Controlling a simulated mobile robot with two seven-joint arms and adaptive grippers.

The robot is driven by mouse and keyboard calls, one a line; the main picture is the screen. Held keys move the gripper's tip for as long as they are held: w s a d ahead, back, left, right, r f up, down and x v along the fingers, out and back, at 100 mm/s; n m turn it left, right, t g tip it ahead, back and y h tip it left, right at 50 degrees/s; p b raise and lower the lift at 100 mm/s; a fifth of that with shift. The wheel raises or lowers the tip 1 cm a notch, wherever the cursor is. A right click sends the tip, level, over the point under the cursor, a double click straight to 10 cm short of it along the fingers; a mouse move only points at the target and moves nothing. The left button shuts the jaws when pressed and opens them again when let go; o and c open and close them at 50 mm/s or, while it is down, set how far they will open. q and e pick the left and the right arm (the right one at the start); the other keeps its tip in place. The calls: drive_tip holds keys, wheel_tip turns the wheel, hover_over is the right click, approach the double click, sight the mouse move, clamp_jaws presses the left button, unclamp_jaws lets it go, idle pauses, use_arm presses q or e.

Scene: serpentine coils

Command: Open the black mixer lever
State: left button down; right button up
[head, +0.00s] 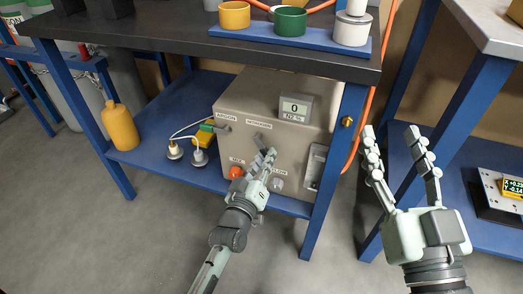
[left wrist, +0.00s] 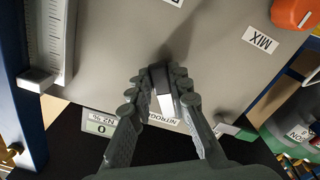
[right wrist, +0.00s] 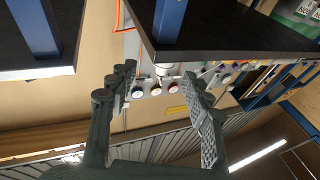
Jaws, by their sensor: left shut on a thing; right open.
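The grey-beige mixer box (head: 232,106) stands on the blue lower shelf. My left gripper (head: 266,156) is at its front face and shut on a small dark lever, the black mixer lever (left wrist: 160,76), with a pale side showing between the fingertips in the left wrist view (left wrist: 158,84). The fingers hide much of the lever. The nitrogen label lies just beside it in that view. A display (head: 295,108) on the box reads 0 N2 %. My right gripper (head: 389,133) is open and empty, out to the right of the box.
An orange knob (head: 236,172) by the MIX label and a grey lever (head: 222,126) are also on the box front. A yellow bottle (head: 120,126) stands left on the shelf. A blue table leg (head: 322,210) stands right of the box. The dark tabletop (head: 180,42) overhangs it.

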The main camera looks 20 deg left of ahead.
sight(278, 139)
use_arm(q)
drive_tip(key=r+n+p, duration=0.1)
drive_tip(key=n, duration=0.1)
drive_tip(key=d+n+p, duration=0.1)
drive_tip(key=n+p, duration=0.1)
drive_tip(key=shift+d+r, duration=0.15)
drive_tip(key=shift+r, duration=0.25)
use_arm(e)
drive_tip(key=s+d+f+g+h, duration=0.1)
drive_tip(key=d+f+g+h, duration=0.6)
drive_tip(key=f, duration=0.8)
use_arm(q)
drive_tip(key=n, duration=0.1)
drive_tip(key=r+n+p, duration=0.1)
drive_tip(key=n, duration=0.1)
drive_tip(key=shift+d+p, duration=0.3)
drive_tip(key=n, duration=0.1)
drive_tip(key=r+n+p, duration=0.1)
drive_tip(key=n, duration=0.1)
drive_tip(key=shift+d+r, duration=0.15)
drive_tip(key=shift+n, duration=0.3)
drive_tip(key=shift+r+n, duration=0.2)
drive_tip(key=shift+n, duration=0.2)
use_arm(e)
drive_tip(key=s+d+f+m+g+h, duration=0.2)
drive_tip(key=s+d+f+g, duration=0.6)
drive_tip(key=s+d, duration=0.4)
drive_tip(key=shift+d+f+g, duration=0.25)
drive_tip(key=shift+d+g, duration=0.25)
drive_tip(key=shift+d, duration=0.15)
